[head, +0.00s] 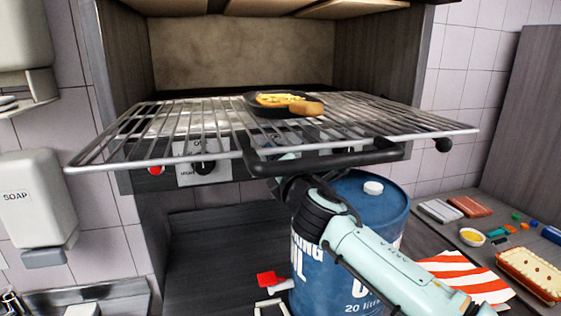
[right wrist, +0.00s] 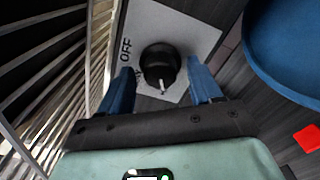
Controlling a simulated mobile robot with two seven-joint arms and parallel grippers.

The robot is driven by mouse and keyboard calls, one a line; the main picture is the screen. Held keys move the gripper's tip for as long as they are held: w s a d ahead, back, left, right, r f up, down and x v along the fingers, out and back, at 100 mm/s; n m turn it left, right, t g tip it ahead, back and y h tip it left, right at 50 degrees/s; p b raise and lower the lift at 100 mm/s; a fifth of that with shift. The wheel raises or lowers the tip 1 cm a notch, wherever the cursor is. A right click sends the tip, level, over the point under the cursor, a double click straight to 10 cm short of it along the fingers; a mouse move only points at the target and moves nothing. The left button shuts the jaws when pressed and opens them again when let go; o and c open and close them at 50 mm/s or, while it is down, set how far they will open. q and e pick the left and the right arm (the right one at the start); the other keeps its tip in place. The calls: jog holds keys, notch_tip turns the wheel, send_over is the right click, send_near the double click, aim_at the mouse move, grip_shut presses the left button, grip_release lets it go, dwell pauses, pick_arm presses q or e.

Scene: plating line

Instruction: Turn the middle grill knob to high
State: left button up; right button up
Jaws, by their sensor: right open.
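In the right wrist view a black round knob (right wrist: 160,65) sits on a white plate marked OFF, its pale pointer towards the bottom of the picture. My right gripper (right wrist: 162,85) is open, with one blue finger on each side of the knob and gaps visible; contact is not seen. In the head view my right gripper (head: 283,160) is at the panel under the grill rack, mostly hidden behind the rack's black handle and my arm. A left knob (head: 204,163) on a white plate shows clear of it. My left gripper is not in view.
The wire rack (head: 120,143) juts out above the panel, with a black pan (head: 262,108) of food and a brown piece on it. The black handle (head: 330,160) crosses before the panel. A blue oil drum (head: 365,215) stands below right. A red button (head: 156,169) is at left.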

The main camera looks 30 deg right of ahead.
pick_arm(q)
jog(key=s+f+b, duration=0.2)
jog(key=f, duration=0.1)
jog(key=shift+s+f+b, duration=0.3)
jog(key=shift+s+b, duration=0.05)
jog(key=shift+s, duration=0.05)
pick_arm(e)
jog(key=v, duration=1.3)
jog(key=shift+s, duration=0.2)
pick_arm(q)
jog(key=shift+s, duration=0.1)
